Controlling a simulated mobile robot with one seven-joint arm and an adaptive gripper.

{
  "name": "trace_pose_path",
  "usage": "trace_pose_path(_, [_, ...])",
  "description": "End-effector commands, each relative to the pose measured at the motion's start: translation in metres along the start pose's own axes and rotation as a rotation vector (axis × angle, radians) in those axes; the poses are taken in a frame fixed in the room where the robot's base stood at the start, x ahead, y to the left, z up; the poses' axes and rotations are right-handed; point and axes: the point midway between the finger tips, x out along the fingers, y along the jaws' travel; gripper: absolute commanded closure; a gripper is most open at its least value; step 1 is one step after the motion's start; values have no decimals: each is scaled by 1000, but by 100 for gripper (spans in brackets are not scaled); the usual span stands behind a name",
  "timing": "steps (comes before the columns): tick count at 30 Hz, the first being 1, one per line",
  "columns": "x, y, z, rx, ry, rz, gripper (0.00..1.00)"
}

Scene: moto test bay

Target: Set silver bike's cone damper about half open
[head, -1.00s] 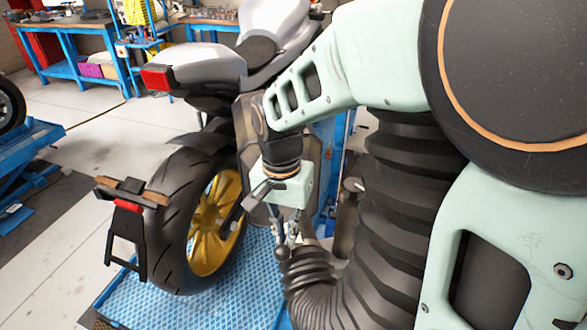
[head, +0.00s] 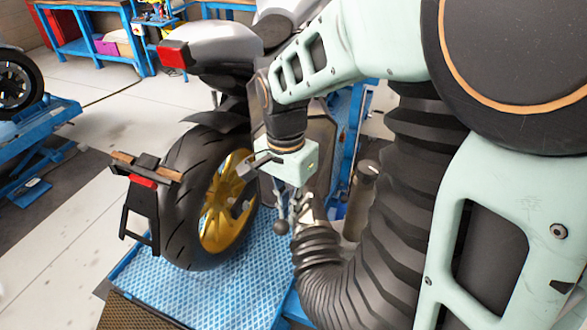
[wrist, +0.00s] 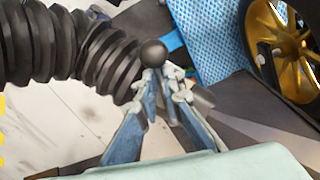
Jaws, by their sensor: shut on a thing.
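The silver bike (head: 205,52) stands on a blue lift with its black rear tyre and gold wheel towards me. A black ball knob (head: 281,228) shows at my gripper's fingertips, beside the metal cone (head: 308,208) at the end of a black ribbed hose (head: 318,248). My gripper (head: 287,212) points down and is shut on the knob's lever. In the wrist view, my gripper's fingers (wrist: 166,82) close together just below the knob (wrist: 153,53). The lever is mostly hidden by the fingers, and the damper's opening does not show.
The hose (wrist: 65,45) lies close beside my fingers. The gold wheel (head: 225,205) and the blue lift deck (head: 190,262) are to the left. A grey cylinder (head: 360,205) stands just right of the cone. Blue benches (head: 95,45) are far back on open floor.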

Motion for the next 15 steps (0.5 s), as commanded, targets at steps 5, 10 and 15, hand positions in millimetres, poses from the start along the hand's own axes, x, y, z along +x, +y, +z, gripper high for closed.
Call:
trace_pose_path(5, [4,2,7,-5,-15,10,76])
trace_pose_path(10, [2,1,5,-4,-10,6,74])
trace_pose_path(15, [-1,0,3,-2,-6,3,74])
